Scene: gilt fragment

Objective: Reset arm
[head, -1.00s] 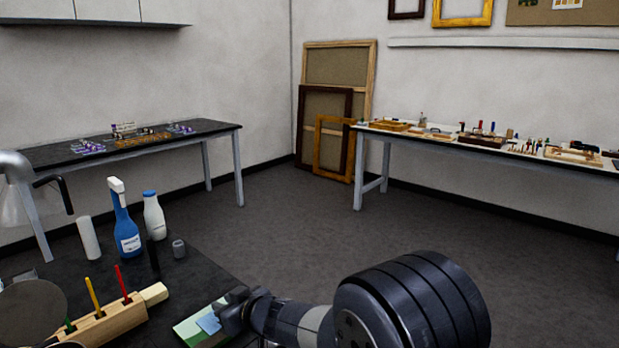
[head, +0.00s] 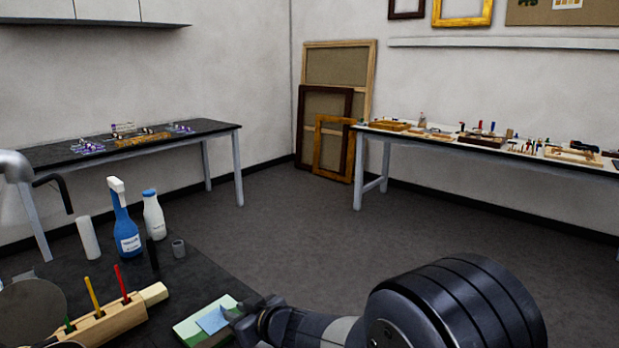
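My gripper (head: 240,322) is low in the head view, just right of the middle of the near dark table. It sits at the right edge of a green pad (head: 190,327) with a blue piece (head: 212,320) on top. The fingers are small and partly hidden by my wrist. I cannot tell whether they are open or shut, or whether they touch the blue piece. My arm comes in from the lower right.
Two worktables stand farther back. The floor (head: 300,230) between is clear.

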